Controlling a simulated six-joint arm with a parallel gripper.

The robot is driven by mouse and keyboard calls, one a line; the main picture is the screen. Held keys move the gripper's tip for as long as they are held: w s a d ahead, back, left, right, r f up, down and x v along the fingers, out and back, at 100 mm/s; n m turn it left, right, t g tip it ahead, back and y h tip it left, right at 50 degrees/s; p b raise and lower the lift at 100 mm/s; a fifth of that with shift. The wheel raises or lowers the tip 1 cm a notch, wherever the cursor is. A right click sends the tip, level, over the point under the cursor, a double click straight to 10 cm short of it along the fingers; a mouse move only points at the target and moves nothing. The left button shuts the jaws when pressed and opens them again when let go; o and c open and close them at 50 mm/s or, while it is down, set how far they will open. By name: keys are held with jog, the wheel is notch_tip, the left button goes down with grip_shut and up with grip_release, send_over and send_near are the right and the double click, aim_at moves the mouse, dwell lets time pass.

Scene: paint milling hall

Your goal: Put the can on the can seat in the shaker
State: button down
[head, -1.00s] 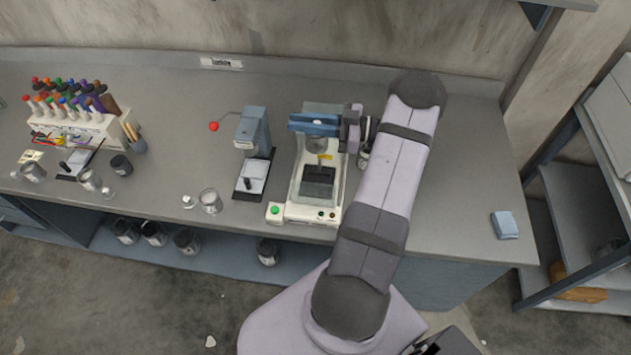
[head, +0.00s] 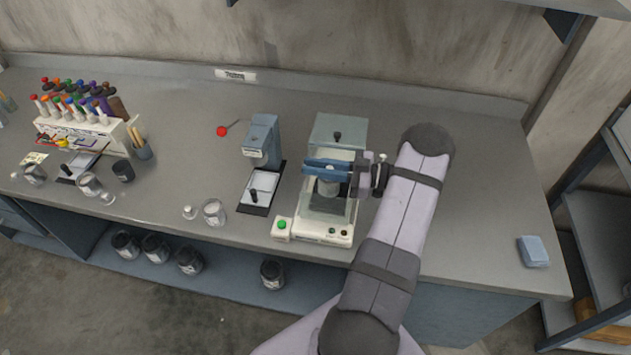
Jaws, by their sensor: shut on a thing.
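The shaker (head: 309,218) is a pale machine on the bench, with a dark can seat (head: 325,204) inside and a raised clear cover (head: 338,130) at its back. My gripper (head: 328,168) has blue fingers reaching in from the right, over the seat. It is shut on the grey can (head: 327,187), which looks upright. The fingers hide the can's upper part. I cannot tell whether the can's bottom touches the seat.
A grey-blue stand (head: 262,140) with a white plate is close left of the shaker. A glass jar (head: 214,211) and a colour rack (head: 88,133) stand further left. A blue cloth (head: 533,251) lies at the right. The back of the bench is mostly clear.

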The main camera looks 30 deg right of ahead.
jog(key=shift+f+b, duration=1.55)
jog(key=shift+f, duration=0.65)
jog(key=shift+f, duration=0.15)
jog(key=c, duration=1.7)
grip_release()
